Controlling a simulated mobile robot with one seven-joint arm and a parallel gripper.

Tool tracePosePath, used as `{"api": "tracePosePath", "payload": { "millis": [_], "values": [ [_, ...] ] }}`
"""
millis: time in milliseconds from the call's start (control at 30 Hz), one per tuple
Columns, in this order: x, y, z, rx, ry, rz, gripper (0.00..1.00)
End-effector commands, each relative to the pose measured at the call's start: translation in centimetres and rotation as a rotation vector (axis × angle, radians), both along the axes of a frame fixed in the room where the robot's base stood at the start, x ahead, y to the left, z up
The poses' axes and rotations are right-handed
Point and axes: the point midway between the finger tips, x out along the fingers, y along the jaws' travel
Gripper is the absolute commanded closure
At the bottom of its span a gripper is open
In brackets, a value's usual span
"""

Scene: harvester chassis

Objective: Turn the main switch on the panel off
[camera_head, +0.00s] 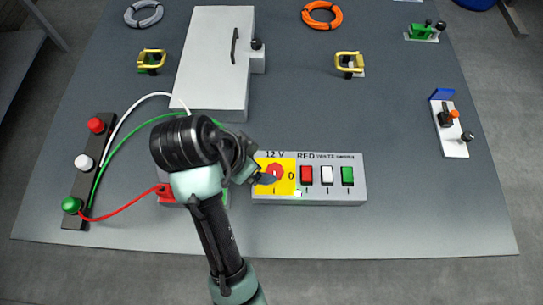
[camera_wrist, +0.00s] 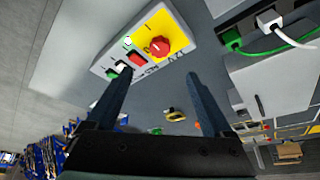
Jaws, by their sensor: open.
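The control panel (camera_head: 330,198) is a light grey box near the table's front edge, and it shows tilted in the wrist view (camera_wrist: 130,28). The main switch is a round red knob (camera_wrist: 160,46) on its yellow plate. The head view shows the knob (camera_head: 275,170) partly behind my gripper (camera_head: 264,179). A small lit green-white lamp (camera_wrist: 127,41) is on the panel beside the yellow plate. In the wrist view my gripper (camera_wrist: 156,78) is open and empty, its two fingers apart. The knob appears beyond the fingertips, between their lines; contact is not visible.
Red (camera_head: 307,174), white (camera_head: 327,175) and green (camera_head: 347,175) rocker switches sit right of the knob. A white box with a handle (camera_head: 215,60) stands behind. Cables run left to a terminal strip (camera_head: 81,185).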

Motion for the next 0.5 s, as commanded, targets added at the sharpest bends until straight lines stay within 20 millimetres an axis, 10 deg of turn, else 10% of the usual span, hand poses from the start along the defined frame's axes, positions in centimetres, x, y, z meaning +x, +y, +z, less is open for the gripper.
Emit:
{"api": "tracePosePath", "payload": {
  "millis": [500],
  "values": [
    [2.5,-2.7,-8.9,0.001,0.003,-0.002,0.15]
  ]
}}
